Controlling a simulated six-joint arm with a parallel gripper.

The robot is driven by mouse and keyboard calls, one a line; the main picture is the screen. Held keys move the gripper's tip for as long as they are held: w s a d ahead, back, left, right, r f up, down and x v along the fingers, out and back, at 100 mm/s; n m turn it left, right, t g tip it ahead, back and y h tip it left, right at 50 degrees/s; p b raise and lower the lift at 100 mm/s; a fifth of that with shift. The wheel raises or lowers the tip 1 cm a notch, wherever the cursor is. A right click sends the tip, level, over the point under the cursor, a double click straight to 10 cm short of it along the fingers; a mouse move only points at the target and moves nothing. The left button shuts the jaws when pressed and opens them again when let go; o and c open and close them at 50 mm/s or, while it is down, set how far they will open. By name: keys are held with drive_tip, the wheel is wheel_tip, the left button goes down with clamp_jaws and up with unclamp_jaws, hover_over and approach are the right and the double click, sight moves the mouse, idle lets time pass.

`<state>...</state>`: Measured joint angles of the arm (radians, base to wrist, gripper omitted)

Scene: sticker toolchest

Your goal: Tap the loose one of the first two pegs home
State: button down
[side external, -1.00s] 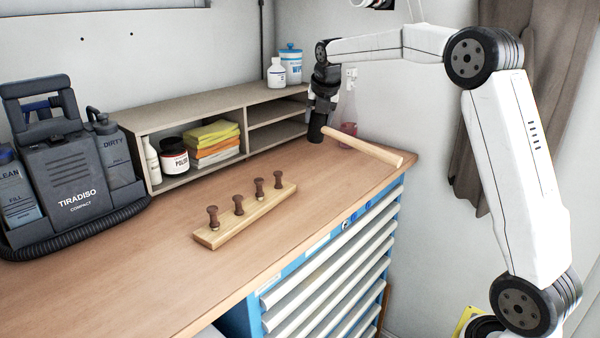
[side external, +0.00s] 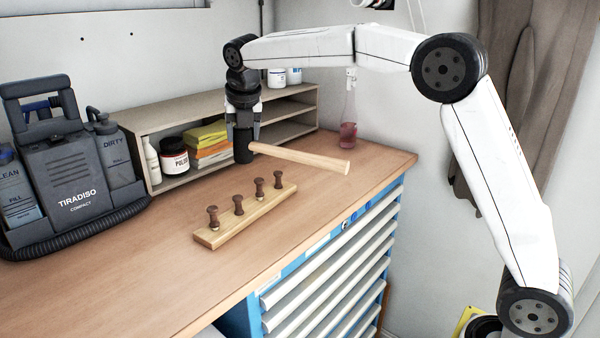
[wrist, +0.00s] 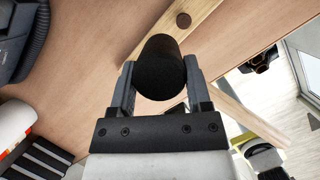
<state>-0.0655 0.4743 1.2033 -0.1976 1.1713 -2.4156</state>
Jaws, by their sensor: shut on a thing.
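A mallet with a black cylindrical head (side external: 243,151) and a pale wooden handle (side external: 305,158) is in my gripper (side external: 243,122). The jaws are shut on the head, which also fills the gap between the fingers in the wrist view (wrist: 160,70). The handle points right, above the bench. A pale wooden block (side external: 228,233) bears several brown pegs in a row, in front of and below the mallet. The near-left peg (side external: 213,215) and the one beside it (side external: 238,205) stand upright; which is loose is hard to tell. One peg top (wrist: 183,19) shows in the wrist view.
A grey shelf (side external: 225,115) with a jar (side external: 174,157) and folded cloths (side external: 208,135) stands behind. A dark TIRADISO machine (side external: 75,165) is at the left. A flask (side external: 348,130) stands at the back right. The bench (side external: 140,265) is clear around the block.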

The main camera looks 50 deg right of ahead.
drive_tip(key=s+a+n, duration=0.1)
drive_tip(key=a, duration=0.9)
drive_tip(key=shift+s+a+r+n, duration=0.15)
drive_tip(key=shift+a+r+n, duration=0.15)
drive_tip(key=shift+a+r, duration=0.1)
drive_tip(key=shift+f, duration=0.15)
drive_tip(key=shift+f, duration=1.65)
drive_tip(key=shift+f, duration=0.1)
drive_tip(key=shift+r, duration=0.4)
drive_tip(key=shift+f, duration=0.1)
drive_tip(key=shift+f, duration=0.3)
